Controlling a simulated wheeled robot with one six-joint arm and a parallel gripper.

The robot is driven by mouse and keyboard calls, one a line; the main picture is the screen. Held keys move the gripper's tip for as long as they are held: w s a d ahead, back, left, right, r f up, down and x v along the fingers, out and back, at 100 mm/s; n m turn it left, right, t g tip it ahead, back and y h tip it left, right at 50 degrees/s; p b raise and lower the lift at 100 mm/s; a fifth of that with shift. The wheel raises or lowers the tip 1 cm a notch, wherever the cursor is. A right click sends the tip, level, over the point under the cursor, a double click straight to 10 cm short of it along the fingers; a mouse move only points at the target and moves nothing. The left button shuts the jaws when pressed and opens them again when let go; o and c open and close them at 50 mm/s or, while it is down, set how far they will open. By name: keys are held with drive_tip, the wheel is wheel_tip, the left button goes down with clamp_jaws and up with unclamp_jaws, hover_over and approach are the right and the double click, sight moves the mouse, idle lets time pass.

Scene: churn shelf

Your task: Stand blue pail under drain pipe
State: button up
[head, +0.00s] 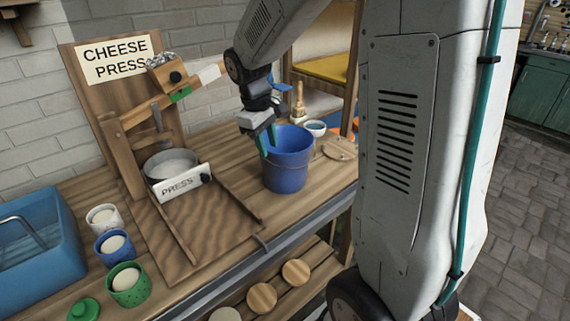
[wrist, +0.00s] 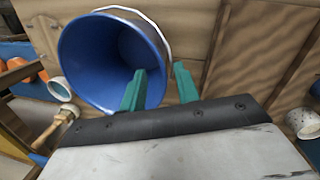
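The blue pail (head: 288,165) stands upright on the wooden bench, right of the cheese press. In the wrist view its open mouth and pale wire handle show around the blue pail (wrist: 110,60). My gripper (head: 266,142) is at the pail's left rim. In the wrist view the teal fingers of my gripper (wrist: 160,80) straddle the rim, one inside the pail and one outside, with a gap between them. A short grey stub, seemingly the drain pipe (head: 262,242), sticks out at the bench's front edge below the press's wooden tray (head: 215,220).
The press (head: 172,165) has a metal vat and a lever overhead. Several cups (head: 128,285) and a blue basin (head: 35,250) are at left. A small bowl (head: 316,128), a brush (head: 299,105) and a round board (head: 338,149) are near the pail. A lower slatted shelf (head: 285,290) holds round discs.

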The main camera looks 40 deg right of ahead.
sight(274, 173)
drive_tip(key=f, duration=0.5)
drive_tip(key=d+f, duration=0.1)
drive_tip(key=f, duration=0.1)
drive_tip(key=shift+f, duration=0.15)
drive_tip(key=shift+c, duration=0.3)
clamp_jaws()
